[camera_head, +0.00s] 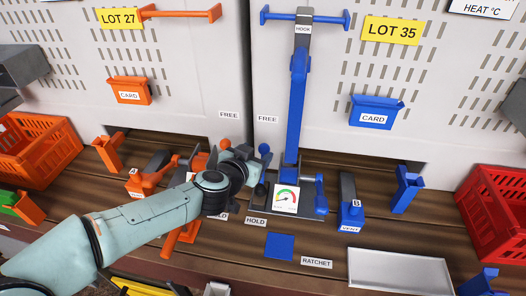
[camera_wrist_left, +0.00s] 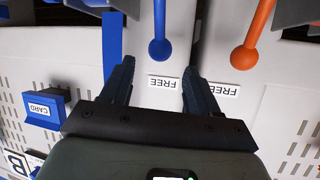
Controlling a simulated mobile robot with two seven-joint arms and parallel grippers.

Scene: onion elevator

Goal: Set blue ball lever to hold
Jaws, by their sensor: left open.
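The blue ball lever (camera_head: 264,149) stands up with its ball just below the blue side's FREE label (camera_head: 267,119). Its HOLD label (camera_head: 256,221) is on the deck in front. My left gripper (camera_head: 249,154) is at the lever, open and empty, and hides part of it. In the left wrist view, which is upside down, the blue ball (camera_wrist_left: 160,51) appears between my two open fingertips (camera_wrist_left: 159,65). I cannot tell whether it lies between them in depth. My right gripper is in neither view.
An orange ball lever (camera_head: 225,144) stands close on the left. A gauge (camera_head: 286,198) and a blue mechanism (camera_head: 320,195) sit close on the right. A tall blue post (camera_head: 296,110) rises behind. A metal tray (camera_head: 400,272) and red crate (camera_head: 495,210) are farther right.

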